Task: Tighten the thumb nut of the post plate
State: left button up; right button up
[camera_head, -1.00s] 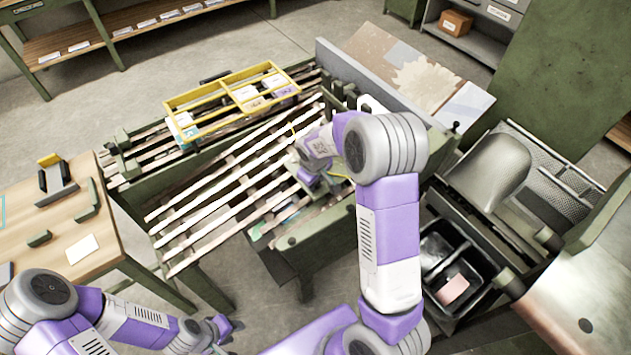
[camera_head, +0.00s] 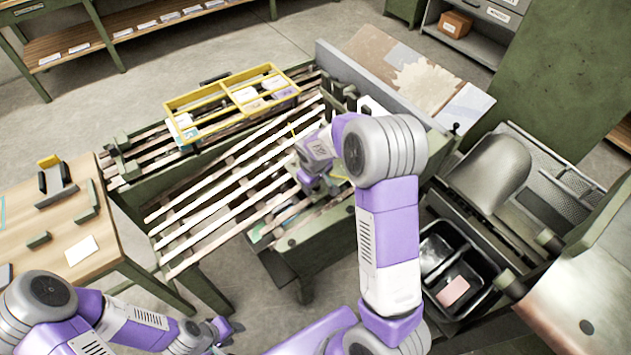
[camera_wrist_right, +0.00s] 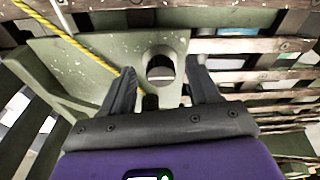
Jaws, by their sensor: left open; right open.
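In the right wrist view, a speckled pale green plate (camera_wrist_right: 100,55) carries a round, hollow-looking post (camera_wrist_right: 160,66); I take it for the post plate. My right gripper (camera_wrist_right: 160,75) is open, its two dark fingers on either side of the post's near side. A small dark piece (camera_wrist_right: 150,102) shows between the fingers; I cannot tell whether it is the thumb nut. No contact is clear. In the head view my right arm reaches over the slatted frame (camera_head: 215,220) and hides the plate. My left gripper (camera_head: 224,328) is open and empty at the lower left, away from the frame.
A yellow cord (camera_wrist_right: 70,40) crosses the plate. A yellow divided frame (camera_head: 232,98) lies on the slats. A wooden table (camera_head: 40,215) with small tools stands at left, and a black bin (camera_head: 432,298) at right.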

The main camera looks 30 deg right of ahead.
pick_arm(q)
notch_tip(320, 180, up, 3)
jog(key=p, duration=0.2)
jog(key=shift+f+p, duration=0.2)
jog(key=shift+p, duration=0.1)
pick_arm(e)
jog(key=v, duration=0.7)
jog(key=shift+r, duration=0.3)
jog(key=shift+s, duration=0.1)
